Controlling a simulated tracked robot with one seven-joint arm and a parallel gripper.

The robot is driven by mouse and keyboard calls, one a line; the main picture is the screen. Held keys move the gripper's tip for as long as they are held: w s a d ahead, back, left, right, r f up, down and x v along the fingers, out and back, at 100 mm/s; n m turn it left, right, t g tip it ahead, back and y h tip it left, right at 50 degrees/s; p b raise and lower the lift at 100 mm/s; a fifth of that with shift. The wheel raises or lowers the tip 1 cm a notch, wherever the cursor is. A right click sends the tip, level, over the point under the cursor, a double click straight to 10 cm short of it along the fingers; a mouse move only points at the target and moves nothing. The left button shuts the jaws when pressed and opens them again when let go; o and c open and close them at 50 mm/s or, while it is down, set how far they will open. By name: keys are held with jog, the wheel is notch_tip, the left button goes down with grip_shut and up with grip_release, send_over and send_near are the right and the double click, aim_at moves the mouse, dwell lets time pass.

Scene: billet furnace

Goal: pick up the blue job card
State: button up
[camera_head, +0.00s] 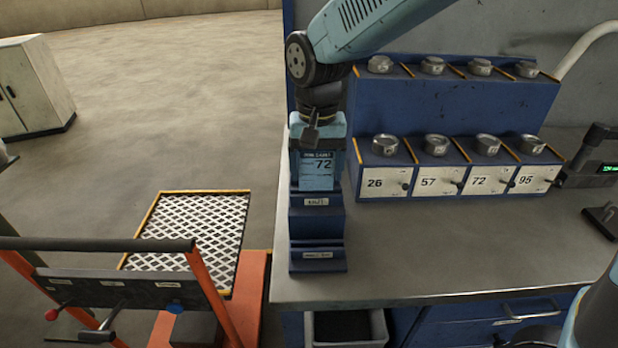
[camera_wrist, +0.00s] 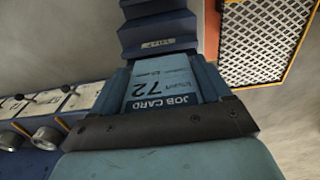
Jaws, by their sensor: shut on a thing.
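The blue job card (camera_head: 317,172), marked "72" and "JOB CARD", stands upright at the top slot of a blue stepped card rack (camera_head: 318,257) at the left end of the bench. My gripper (camera_head: 314,135) has come down from above and is shut on the card's top edge. In the wrist view the card (camera_wrist: 160,82) shows upside down between the fingers, with the labelled rack step (camera_wrist: 160,45) beyond it. I cannot tell whether the card's lower edge is still in the slot.
A blue two-tier rack (camera_head: 420,110) with round metal pieces and drawers labelled 26, 57, 72 and 95 stands right of the card rack. A scale display (camera_head: 597,150) is at far right. The bench front (camera_head: 430,260) is clear. An orange-framed grating (camera_head: 197,235) lies left.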

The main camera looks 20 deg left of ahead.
jog(key=s+r, duration=0.1)
jog(key=s+d+r, duration=0.1)
jog(key=r, duration=0.1)
jog(key=s+d+r, duration=0.1)
jog(key=s+r, duration=0.1)
jog(key=s+d+r, duration=0.3)
jog(key=s+r, duration=0.1)
jog(key=s, duration=0.4)
send_over(318, 248)
jog(key=shift+a+f, duration=0.1)
jog(key=shift+f, duration=9.05)
jog(key=c, duration=0.5)
jog(key=shift+f, duration=0.55)
jog(key=shift+c, duration=0.6)
